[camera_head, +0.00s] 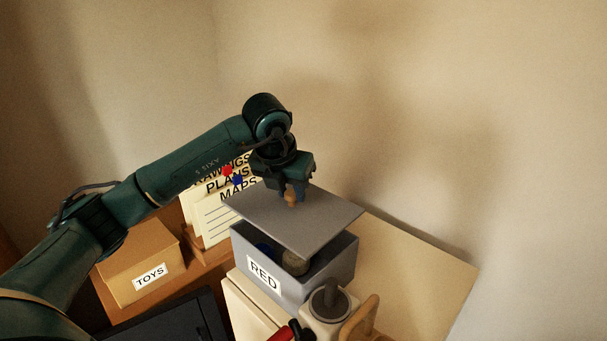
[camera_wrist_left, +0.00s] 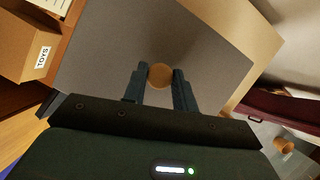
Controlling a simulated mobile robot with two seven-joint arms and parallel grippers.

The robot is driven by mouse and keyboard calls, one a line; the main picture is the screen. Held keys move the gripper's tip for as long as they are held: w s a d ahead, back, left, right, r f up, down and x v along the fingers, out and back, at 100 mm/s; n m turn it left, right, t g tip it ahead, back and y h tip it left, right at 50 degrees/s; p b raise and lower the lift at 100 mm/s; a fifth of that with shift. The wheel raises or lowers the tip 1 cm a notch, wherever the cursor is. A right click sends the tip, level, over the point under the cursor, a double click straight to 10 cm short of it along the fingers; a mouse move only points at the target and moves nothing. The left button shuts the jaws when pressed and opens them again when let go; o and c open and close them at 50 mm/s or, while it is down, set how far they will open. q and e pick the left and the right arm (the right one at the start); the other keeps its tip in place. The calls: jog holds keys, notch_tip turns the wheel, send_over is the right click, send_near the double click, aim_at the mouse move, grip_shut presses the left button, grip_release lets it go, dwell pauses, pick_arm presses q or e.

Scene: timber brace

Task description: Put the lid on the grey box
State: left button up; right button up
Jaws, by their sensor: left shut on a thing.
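The grey box (camera_head: 310,285) stands on the pale surface and bears a label reading RED. Its top is partly open, and a round brownish thing (camera_head: 296,262) and something blue (camera_head: 265,249) show inside. The flat grey lid (camera_head: 320,222) is above the box, tilted and turned relative to its rim; I cannot tell whether it touches the rim. It also shows in the left wrist view (camera_wrist_left: 205,65). My left gripper (camera_head: 291,197) is shut on the lid's round wooden knob (camera_wrist_left: 160,75). My right gripper is not in view.
A brown TOYS box (camera_head: 140,265) is at the left. A label board (camera_head: 215,210) stands behind the grey box. A white container with a grey top (camera_head: 328,305) and a wooden handle (camera_head: 362,320) are close in front. The pale surface (camera_head: 430,275) is clear at right.

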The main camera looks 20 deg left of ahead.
aim_at(290, 207)
pick_arm(q)
jog(key=shift+w, duration=0.15)
jog(key=shift+s+r, duration=0.1)
jog(key=shift+s, duration=0.15)
jog(key=shift+f+b, duration=0.2)
jog(key=shift+b, duration=0.25)
notch_tip(290, 207, down, 5)
jog(key=b, duration=0.3)
jog(key=shift+w+r+b, duration=0.1)
jog(key=shift+b, duration=0.3)
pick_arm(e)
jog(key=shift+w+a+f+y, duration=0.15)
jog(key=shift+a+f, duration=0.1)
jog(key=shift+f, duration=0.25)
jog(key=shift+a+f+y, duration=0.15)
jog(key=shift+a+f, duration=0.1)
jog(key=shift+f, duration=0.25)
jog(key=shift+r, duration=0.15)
pick_arm(q)
jog(key=shift+f+b, duration=0.3)
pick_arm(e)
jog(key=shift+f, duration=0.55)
